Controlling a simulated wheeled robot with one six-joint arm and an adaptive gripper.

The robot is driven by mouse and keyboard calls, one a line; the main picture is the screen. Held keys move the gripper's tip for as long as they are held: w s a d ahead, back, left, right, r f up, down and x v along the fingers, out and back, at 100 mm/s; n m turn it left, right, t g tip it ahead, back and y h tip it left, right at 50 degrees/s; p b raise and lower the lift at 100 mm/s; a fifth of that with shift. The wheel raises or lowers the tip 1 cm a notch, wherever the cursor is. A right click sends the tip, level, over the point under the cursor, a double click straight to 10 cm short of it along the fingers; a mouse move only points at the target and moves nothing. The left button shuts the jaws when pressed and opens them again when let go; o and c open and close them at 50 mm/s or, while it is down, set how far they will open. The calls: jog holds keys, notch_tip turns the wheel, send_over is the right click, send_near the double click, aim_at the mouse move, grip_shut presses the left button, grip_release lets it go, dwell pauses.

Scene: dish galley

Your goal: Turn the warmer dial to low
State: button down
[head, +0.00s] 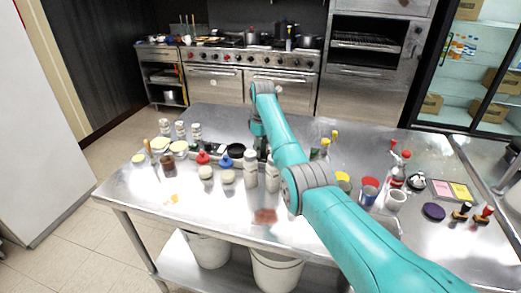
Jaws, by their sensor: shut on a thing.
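My teal arm reaches from the lower right over the steel table, bends at its elbow and drops toward the table's middle. My gripper (262,148) shows only as a small dark shape below the wrist, among the bottles. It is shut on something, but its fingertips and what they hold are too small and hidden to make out. I cannot pick out the warmer or its dial for certain. A dark round pan-like thing (236,150) lies just left of my gripper.
White bottles (250,168) stand close in front of my gripper. Red-topped (203,158) and blue-topped (226,161) items stand to the left. A stove (250,62) stands behind. The table's front left (150,190) is mostly clear.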

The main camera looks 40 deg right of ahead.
aim_at(262, 150)
jog(key=m, duration=1.2)
jog(key=shift+s+t, duration=0.1)
jog(key=shift+t, duration=0.2)
dwell(0.4)
jog(key=c, duration=0.8)
grip_release()
jog(key=shift+c, duration=0.2)
jog(key=shift+s+d+r, duration=0.1)
jog(key=shift+d+r, duration=0.05)
jog(key=shift+r, duration=3.6)
